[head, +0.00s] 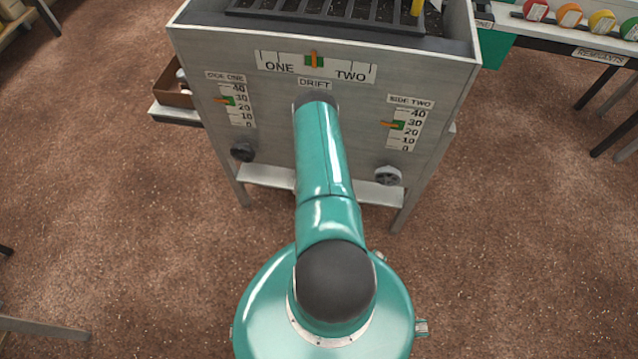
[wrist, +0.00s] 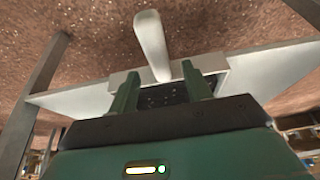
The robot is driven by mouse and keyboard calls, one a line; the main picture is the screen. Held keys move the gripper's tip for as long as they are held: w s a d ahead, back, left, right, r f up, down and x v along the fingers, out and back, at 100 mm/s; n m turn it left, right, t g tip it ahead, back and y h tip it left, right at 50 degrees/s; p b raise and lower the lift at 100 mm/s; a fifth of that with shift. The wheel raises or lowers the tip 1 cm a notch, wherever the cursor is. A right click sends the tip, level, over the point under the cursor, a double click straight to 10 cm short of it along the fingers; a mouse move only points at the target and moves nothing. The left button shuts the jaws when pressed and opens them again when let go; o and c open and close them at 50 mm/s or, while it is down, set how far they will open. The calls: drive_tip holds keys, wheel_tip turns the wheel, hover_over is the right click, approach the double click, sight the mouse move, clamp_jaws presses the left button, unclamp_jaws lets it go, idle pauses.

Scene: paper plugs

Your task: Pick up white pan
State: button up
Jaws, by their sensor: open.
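In the wrist view my gripper (wrist: 160,86) is open, with its two green fingers apart. A smooth white piece with a rounded end, apparently the handle of the white pan (wrist: 151,45), stands out beyond the fingertips. Its near end lies between the fingers, close to them; I cannot tell whether they touch it. A dark speckled area shows between the fingers behind it. In the head view my teal arm hides my gripper, and I cannot make out the pan.
A grey metal hopper (head: 282,130) with gauges and knobs stands ahead, topped by a dark grate (head: 330,12). A brown box (head: 172,88) sits on a ledge at its left. A white table (head: 560,38) with coloured discs stands at the right. Open brown floor lies around.

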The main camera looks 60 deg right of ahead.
drive_tip(key=shift+x, duration=1.9)
drive_tip(key=c, duration=1.1)
drive_tip(key=shift+o, duration=0.2)
drive_tip(key=shift+r, duration=0.25)
